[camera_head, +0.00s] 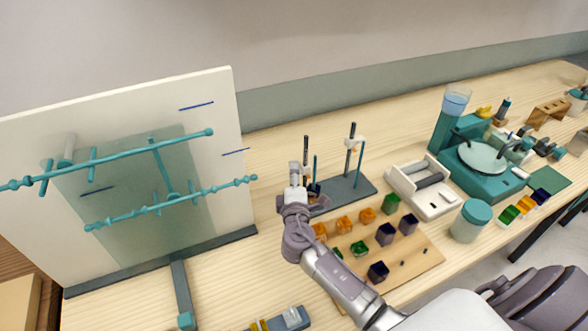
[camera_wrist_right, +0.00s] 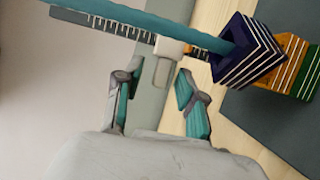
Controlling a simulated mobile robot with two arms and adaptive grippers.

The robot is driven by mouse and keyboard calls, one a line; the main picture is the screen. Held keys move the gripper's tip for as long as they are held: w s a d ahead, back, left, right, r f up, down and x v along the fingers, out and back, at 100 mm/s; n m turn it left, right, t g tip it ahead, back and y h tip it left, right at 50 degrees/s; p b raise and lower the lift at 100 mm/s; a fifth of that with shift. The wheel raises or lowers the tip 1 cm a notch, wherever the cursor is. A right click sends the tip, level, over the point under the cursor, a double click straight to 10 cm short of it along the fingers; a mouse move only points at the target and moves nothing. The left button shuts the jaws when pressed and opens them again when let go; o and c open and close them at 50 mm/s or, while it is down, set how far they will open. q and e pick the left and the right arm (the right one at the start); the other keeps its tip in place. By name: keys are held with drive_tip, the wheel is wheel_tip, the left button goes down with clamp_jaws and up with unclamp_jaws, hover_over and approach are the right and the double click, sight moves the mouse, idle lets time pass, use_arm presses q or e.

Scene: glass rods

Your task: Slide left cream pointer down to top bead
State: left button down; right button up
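The left cream pointer (camera_wrist_right: 171,48) sits on a dark ruler post with white ticks (camera_wrist_right: 115,33), beside a teal rod (camera_wrist_right: 160,22), in the right wrist view. A dark purple bead (camera_wrist_right: 243,52) is the top bead of a stack, with a small gap between it and the pointer. My right gripper (camera_wrist_right: 158,80) is open, its fingers on either side of the pointer's cream block, with room visible at both. In the head view my right gripper (camera_head: 297,172) is at the left post (camera_head: 306,146) and hides most of the pointer there. My left gripper is not in view.
The stand's grey base (camera_head: 352,190) also carries a second post with a cream pointer (camera_head: 355,143). A wooden board (camera_head: 425,259) with colored beads lies in front. A white panel (camera_head: 220,130) with teal rods stands left; a white tray (camera_head: 432,203) stands right.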

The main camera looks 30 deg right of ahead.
drive_tip(key=shift+x, duration=0.85)
drive_tip(key=shift+s, duration=0.1)
clamp_jaws()
